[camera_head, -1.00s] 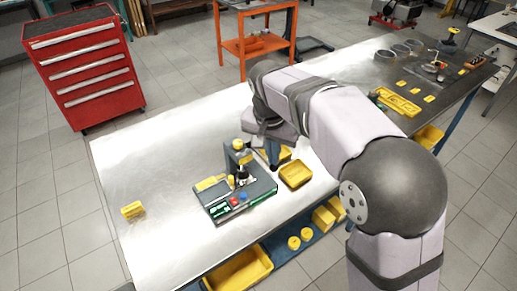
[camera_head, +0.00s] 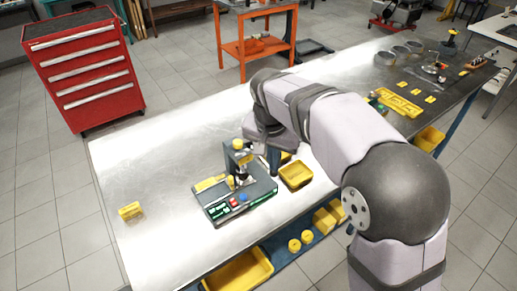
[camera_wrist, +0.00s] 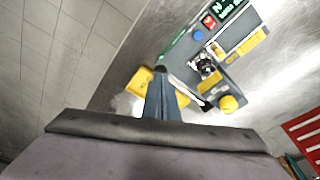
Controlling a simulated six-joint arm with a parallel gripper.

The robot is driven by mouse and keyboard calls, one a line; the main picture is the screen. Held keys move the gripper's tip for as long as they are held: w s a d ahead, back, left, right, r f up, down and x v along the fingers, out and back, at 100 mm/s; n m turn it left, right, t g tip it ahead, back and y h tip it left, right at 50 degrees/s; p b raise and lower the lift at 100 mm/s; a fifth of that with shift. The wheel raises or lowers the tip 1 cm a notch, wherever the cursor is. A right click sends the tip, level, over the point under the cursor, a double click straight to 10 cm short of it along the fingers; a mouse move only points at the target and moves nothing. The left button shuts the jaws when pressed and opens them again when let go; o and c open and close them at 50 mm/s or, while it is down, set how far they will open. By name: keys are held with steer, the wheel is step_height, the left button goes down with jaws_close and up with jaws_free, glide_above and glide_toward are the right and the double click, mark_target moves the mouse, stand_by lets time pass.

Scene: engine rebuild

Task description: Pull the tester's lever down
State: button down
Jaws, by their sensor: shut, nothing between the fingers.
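The tester (camera_head: 262,188) is a grey-green box on the steel bench, with a raised yellow-topped column at its back. In the wrist view the tester (camera_wrist: 235,72) shows a green display, red and blue buttons, and a yellow knob. A thin pale rod with dark ends (camera_wrist: 185,86), seemingly the lever, runs along its near side. My gripper (camera_head: 273,158) is at the tester's right side. In the wrist view my gripper (camera_wrist: 160,78) is shut and empty, its blue fingertips close to the rod's upper-left end. I cannot tell whether they touch.
A yellow tray (camera_head: 296,185) stands right of the tester, close to my gripper. A small yellow block (camera_head: 131,210) lies at the bench's left. The bench (camera_head: 150,170) is bare between them. A red tool chest (camera_head: 85,70) stands behind.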

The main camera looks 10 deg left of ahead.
steer(key=shift+f, duration=0.15)
steer(key=shift+b+x, duration=0.5)
steer(key=shift+x, duration=0.3)
steer(key=shift+s+f, duration=0.15)
steer(key=shift+a+f+b, duration=0.1)
steer(key=shift+f+b, duration=0.3)
steer(key=shift+f, duration=0.6)
stand_by(0.3)
steer(key=w+p+v, duration=0.2)
steer(key=p+v, duration=0.9)
steer(key=v, duration=0.2)
steer(key=shift+w+d+r, duration=0.25)
steer(key=shift+w+r, duration=0.15)
steer(key=shift+w, duration=0.1)
stand_by(0.5)
